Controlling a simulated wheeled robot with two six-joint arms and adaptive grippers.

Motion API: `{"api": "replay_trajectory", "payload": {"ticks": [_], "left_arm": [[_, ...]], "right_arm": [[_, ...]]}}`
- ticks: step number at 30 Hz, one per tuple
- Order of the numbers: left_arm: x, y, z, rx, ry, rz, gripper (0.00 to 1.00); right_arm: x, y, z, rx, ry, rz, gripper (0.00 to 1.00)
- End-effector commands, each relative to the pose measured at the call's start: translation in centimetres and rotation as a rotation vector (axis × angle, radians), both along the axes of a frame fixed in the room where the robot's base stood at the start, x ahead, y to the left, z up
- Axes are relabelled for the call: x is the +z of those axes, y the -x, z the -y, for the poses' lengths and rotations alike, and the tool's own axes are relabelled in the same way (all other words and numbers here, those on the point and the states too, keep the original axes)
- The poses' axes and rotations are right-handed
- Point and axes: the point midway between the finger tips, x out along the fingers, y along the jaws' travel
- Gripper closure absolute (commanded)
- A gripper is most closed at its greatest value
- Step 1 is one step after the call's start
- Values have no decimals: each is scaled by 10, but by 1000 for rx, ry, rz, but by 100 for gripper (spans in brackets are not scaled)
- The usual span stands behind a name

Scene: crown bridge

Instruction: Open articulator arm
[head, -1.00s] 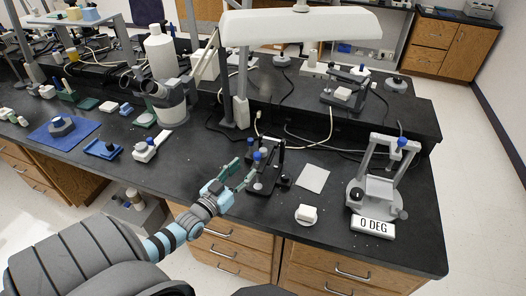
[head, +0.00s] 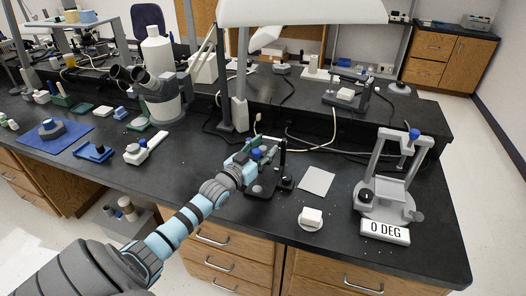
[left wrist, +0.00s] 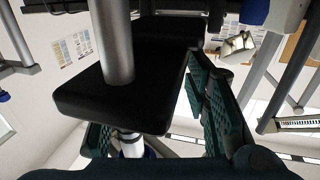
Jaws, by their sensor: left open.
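The small black articulator (head: 261,189) stands on the dark bench, in the middle of the head view. It has black uprights and a blue knob. My left gripper (head: 257,156) is at its upper part, with open green-padded fingers; the overlap hides much of the articulator's arm. In the left wrist view, a black plate (left wrist: 120,85) with a silver post (left wrist: 112,40) fills the space close to the camera. Green finger pads (left wrist: 205,100) show beside and below the plate. Contact cannot be told. My right gripper is not in view.
A white pad (head: 317,180) and a white block on a round plate (head: 311,217) lie between. A lamp post (head: 240,80) rises behind; bench front is fairly clear.

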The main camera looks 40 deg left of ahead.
Motion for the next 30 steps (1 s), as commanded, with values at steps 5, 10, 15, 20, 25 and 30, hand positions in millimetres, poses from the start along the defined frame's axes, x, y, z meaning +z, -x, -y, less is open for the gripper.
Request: {"api": "replay_trajectory", "payload": {"ticks": [5,10,15,20,25,30], "left_arm": [[0,0,0,0,0,0,77],[0,0,0,0,0,0,100],[0,0,0,0,0,-1,100],[1,0,0,0,2,-8,100],[7,-1,-1,0,14,-46,100],[17,-5,-2,0,45,-130,100]], "right_arm": [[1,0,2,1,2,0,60],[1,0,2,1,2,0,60],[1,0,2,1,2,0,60],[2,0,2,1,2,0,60],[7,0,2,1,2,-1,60],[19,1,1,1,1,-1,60]]}}
